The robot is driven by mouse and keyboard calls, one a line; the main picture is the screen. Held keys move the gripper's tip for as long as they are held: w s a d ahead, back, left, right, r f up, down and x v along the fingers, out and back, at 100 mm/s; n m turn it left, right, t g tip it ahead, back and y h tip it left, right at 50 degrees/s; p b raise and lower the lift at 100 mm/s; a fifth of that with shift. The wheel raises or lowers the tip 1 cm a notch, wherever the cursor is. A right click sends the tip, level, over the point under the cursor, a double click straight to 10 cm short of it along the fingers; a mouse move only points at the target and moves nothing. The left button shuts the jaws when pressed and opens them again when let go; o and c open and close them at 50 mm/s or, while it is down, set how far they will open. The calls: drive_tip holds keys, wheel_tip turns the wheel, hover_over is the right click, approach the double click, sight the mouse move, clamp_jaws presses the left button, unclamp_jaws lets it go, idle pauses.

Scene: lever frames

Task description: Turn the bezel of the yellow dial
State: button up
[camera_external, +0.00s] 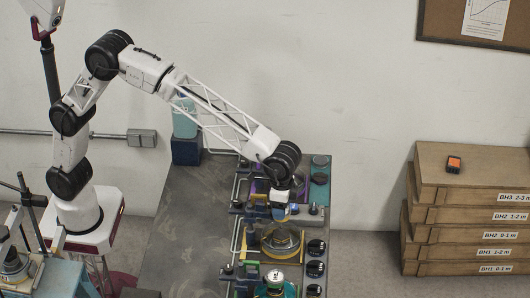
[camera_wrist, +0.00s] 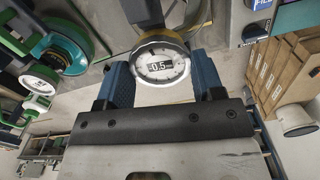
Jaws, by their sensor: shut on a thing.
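The yellow dial (camera_wrist: 161,62) is in the wrist view, with a white face reading about -0.5 and a yellow rim showing along its top edge. My gripper (camera_wrist: 160,70) has its two blue fingers on either side of the dial, shut on its bezel. In the external view my gripper (camera_external: 279,212) reaches down over the row of fixtures on the bench. The dial cannot be told apart clearly there.
A round glass-like fixture on a yellow base (camera_external: 282,242) stands just in front of my gripper. A green dial (camera_external: 275,282) is nearer the front edge. Black knobs (camera_external: 316,248) line the right side. The bench's left part (camera_external: 185,230) is clear.

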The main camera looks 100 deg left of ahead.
drive_tip(key=o, duration=0.9)
drive_tip(key=shift+r, duration=0.1)
drive_tip(key=shift+r, duration=3.85)
